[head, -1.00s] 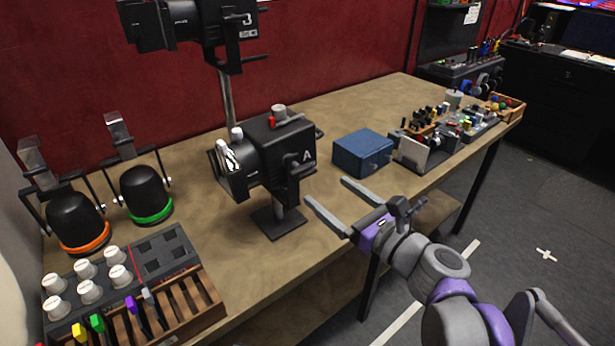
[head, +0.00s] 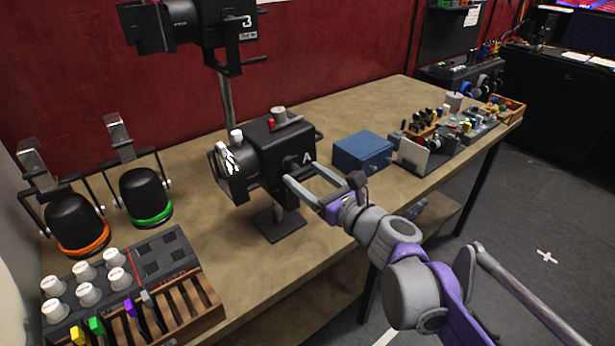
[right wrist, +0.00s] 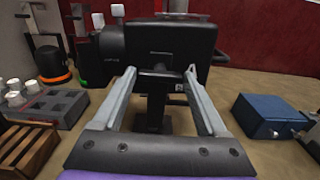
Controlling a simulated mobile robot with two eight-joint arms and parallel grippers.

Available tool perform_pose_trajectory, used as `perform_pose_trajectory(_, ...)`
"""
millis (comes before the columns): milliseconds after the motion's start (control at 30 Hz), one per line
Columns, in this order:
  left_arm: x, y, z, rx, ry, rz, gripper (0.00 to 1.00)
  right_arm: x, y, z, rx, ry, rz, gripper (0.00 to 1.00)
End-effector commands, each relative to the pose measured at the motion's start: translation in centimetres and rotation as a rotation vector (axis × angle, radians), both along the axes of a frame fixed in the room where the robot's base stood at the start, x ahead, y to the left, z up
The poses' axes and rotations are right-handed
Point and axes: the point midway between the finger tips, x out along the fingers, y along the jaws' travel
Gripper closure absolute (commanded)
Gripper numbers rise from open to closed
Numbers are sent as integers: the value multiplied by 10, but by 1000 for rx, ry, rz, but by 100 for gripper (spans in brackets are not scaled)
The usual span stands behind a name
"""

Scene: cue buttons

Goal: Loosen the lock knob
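The black spotlight marked A (head: 272,143) stands upright on a square base plate (head: 279,224) on the bench; its body also shows in the right wrist view (right wrist: 168,42). A dark knob-like part (right wrist: 158,77), seemingly the lock knob, sticks out from its bracket towards me. My right gripper (head: 304,173) is open at the bracket side of the lamp. In the right wrist view, its two grey fingers (right wrist: 160,70) stand on either side of the knob with gaps; I cannot tell whether the tips reach past it. My left gripper is not in view.
A blue box (head: 363,151) stands right of the lamp. A second spotlight (head: 205,32) hangs above. Two small lamps with orange (head: 84,243) and green (head: 152,216) rings stand left. A knob panel (head: 165,253) and slotted wooden rack (head: 180,308) lie front left.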

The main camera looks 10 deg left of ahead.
Motion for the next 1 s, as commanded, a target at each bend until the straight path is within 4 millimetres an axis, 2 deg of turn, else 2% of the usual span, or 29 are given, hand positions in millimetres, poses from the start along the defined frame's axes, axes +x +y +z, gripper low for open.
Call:
perform_pose_trajectory(33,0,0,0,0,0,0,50,0,0,0,0,0,0,36)
perform_pose_trajectory(300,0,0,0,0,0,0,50,0,0,0,0,0,0,85)
perform_pose_trajectory(667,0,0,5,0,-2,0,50,0,0,1,-36,-46,0,86)
perform_pose_trajectory(1000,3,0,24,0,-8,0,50,0,0,2,-190,-244,0,86)
